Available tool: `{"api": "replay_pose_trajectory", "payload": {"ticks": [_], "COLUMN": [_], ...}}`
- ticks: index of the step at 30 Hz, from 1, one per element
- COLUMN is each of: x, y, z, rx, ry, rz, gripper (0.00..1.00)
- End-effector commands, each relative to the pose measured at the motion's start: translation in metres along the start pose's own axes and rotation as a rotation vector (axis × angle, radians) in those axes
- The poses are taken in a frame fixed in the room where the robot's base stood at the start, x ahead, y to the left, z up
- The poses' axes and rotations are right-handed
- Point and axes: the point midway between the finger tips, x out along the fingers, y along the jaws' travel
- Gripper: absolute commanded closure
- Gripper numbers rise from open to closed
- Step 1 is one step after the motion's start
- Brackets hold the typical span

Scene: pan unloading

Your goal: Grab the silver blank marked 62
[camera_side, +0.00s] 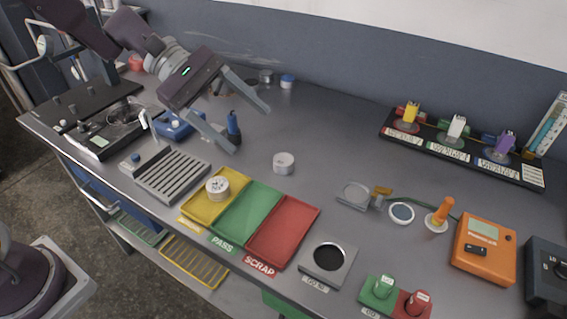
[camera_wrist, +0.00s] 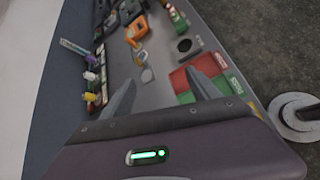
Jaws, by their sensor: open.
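A small silver round blank (camera_side: 283,163) stands alone on the grey bench, right of the blue-handled tool in the side view. Its marking is too small to read. A paler round piece with dark marks (camera_side: 217,187) sits in the yellow tray section (camera_side: 199,206); I cannot tell its number either. My gripper (camera_side: 250,128) is open and empty, above the bench and up-left of the silver blank. In the wrist view my two fingers (camera_wrist: 160,76) are spread apart with nothing between them.
The green (camera_side: 243,218) and red (camera_side: 284,232) tray sections adjoin the yellow one. A dark blue upright tool (camera_side: 233,128) stands close to my fingers. A slotted grey block (camera_side: 172,175) lies left of the trays.

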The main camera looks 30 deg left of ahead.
Motion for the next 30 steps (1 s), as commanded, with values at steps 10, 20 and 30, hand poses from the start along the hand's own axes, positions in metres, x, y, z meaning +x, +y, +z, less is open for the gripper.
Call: {"api": "replay_pose_trajectory", "payload": {"ticks": [10,20,30], "x": [0.038,0.071,0.121], "y": [0.051,0.03,0.043], "z": [-0.141,-0.182,-0.181], "rx": [-0.606,-0.606,-0.6], "ry": [-0.175,-0.174,-0.173], "rz": [0.283,0.283,0.283], "gripper": [0.3,0.3,0.3]}}
